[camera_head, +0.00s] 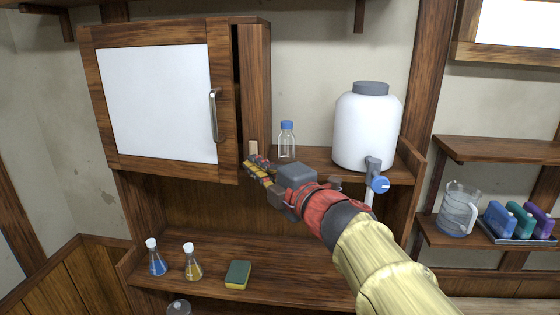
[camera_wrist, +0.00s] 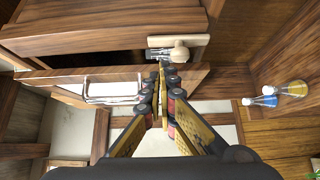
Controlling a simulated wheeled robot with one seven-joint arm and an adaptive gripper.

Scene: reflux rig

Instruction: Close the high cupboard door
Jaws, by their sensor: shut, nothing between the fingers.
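The high cupboard door (camera_head: 158,100) is a white panel in a brown wooden frame with a metal handle (camera_head: 215,115) near its right edge. It stands ajar; a dark gap (camera_head: 236,75) shows between its right edge and the cupboard side (camera_head: 256,80). In the wrist view the handle (camera_wrist: 112,97) is left of the fingers, and the dark gap (camera_wrist: 100,59) lies above the door edge. My gripper (camera_head: 249,168) is shut and empty, just right of the door's lower right corner. It also shows in the wrist view (camera_wrist: 163,82). I cannot tell whether it touches the door.
A blue-capped bottle (camera_head: 287,141) and a white tank (camera_head: 366,128) with a blue tap stand on the shelf right of the cupboard. Below stand a blue flask (camera_head: 156,260), a yellow flask (camera_head: 191,263) and a sponge (camera_head: 237,274).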

